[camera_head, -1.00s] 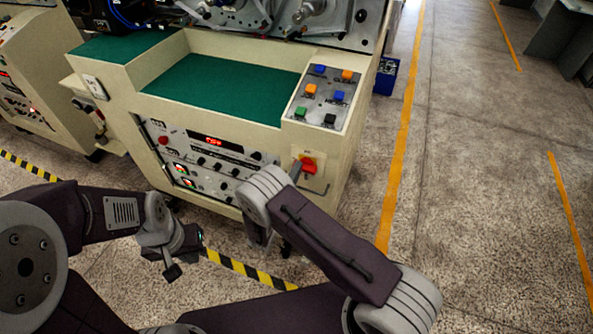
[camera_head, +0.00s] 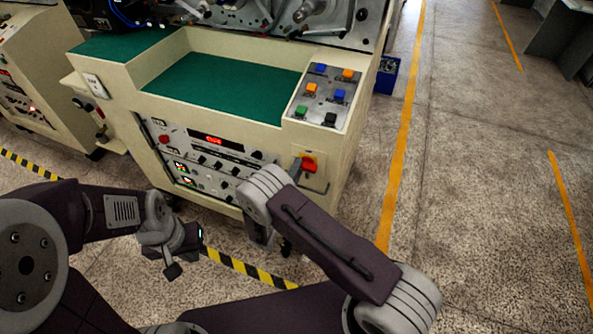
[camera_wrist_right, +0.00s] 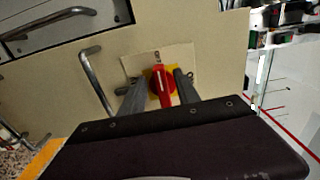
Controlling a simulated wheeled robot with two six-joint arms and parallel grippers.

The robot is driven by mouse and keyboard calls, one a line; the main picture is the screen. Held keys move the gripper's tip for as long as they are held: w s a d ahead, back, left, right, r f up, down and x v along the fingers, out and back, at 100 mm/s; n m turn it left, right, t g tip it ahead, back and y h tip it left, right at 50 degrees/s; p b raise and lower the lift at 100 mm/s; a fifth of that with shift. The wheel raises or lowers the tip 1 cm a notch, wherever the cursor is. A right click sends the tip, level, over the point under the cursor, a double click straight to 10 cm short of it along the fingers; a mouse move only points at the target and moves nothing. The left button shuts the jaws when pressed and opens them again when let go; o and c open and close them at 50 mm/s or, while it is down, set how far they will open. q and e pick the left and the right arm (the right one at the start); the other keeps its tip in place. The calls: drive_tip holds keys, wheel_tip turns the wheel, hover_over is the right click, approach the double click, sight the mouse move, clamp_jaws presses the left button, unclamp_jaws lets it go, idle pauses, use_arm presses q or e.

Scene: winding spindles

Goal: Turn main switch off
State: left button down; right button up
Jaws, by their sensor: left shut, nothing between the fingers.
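The main switch (camera_head: 309,165) is a red handle on a yellow plate at the lower right of the cream cabinet front. In the right wrist view its red handle (camera_wrist_right: 162,87) stands about upright in the picture, on the yellow disc. My right gripper (camera_wrist_right: 158,88) is open, with one finger on each side of the handle and small gaps showing. In the head view my right arm hides most of that gripper; a grey finger (camera_head: 296,167) shows at the switch's left. My left gripper (camera_head: 172,270) is shut and empty, low at the left, away from the cabinet.
A panel with a red display (camera_head: 213,139), knobs and a red button (camera_head: 164,139) is left of the switch. Coloured push buttons (camera_head: 324,93) sit above on the sloped top. A metal handle (camera_wrist_right: 95,78) is left of the switch. Floor to the right is clear.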

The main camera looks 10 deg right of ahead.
drive_tip(key=v, duration=0.9)
